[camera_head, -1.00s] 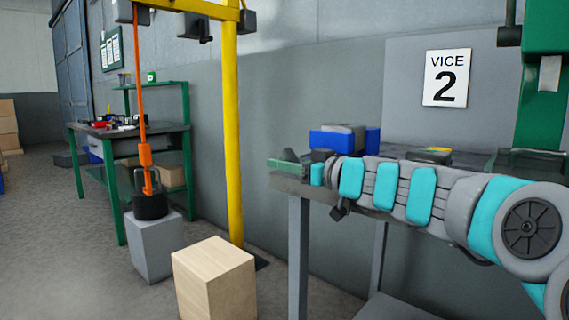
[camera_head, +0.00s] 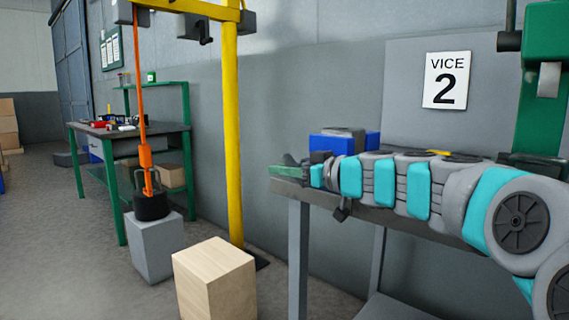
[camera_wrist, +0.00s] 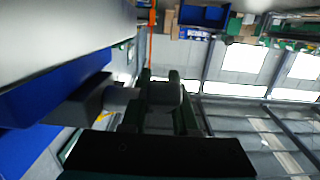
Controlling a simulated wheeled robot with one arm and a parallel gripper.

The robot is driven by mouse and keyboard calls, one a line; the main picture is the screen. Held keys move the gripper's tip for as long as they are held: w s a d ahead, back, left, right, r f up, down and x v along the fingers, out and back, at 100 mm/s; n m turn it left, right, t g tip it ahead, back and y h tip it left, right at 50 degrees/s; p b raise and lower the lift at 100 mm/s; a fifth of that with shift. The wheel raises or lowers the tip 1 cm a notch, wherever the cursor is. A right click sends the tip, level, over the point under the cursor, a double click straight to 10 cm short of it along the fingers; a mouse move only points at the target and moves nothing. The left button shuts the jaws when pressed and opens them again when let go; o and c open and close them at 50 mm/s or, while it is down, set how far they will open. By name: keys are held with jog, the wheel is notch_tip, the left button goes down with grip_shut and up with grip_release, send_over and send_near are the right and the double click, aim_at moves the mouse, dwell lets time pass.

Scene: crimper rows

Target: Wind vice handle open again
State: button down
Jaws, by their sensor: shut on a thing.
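The vice (camera_head: 338,142), blue with a grey top, stands on the left end of the bench beneath the "VICE 2" sign (camera_head: 445,79). My gripper (camera_head: 288,171) is at the left, front end of the vice, with its green and dark fingers pointing left. In the wrist view the blue vice body (camera_wrist: 55,100) fills the left side, and a grey spindle reaches from it to the grey handle (camera_wrist: 165,92). My gripper (camera_wrist: 162,112) is shut on the handle, with a finger on each side. In the head view the handle is hidden by my gripper and wrist.
The bench top (camera_head: 375,212) runs right under my arm. A yellow post (camera_head: 232,130) and a wooden block (camera_head: 214,280) stand to the left. An orange hoist (camera_head: 145,160) hangs over a grey block (camera_head: 152,245). A green workbench (camera_head: 90,140) is farther back.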

jog(key=shift+s+d+f+g+h+p, duration=0.2)
jog(key=shift+f+g+h+p, duration=0.2)
jog(key=shift+g+h+p, duration=0.7)
jog(key=shift+s+d+f+g+h+p, duration=0.15)
jog(key=shift+f+g+h+p, duration=0.4)
jog(key=shift+g+h, duration=0.9)
jog(key=shift+s+d+f+g+h+p, duration=0.1)
jog(key=shift+d+f+g+h+p, duration=0.2)
jog(key=shift+g+h+p, duration=1.05)
jog(key=shift+t+h+b, duration=0.4)
jog(key=shift+h, duration=0.1)
jog(key=c, duration=0.7)
grip_release()
jog(key=shift+s, duration=0.1)
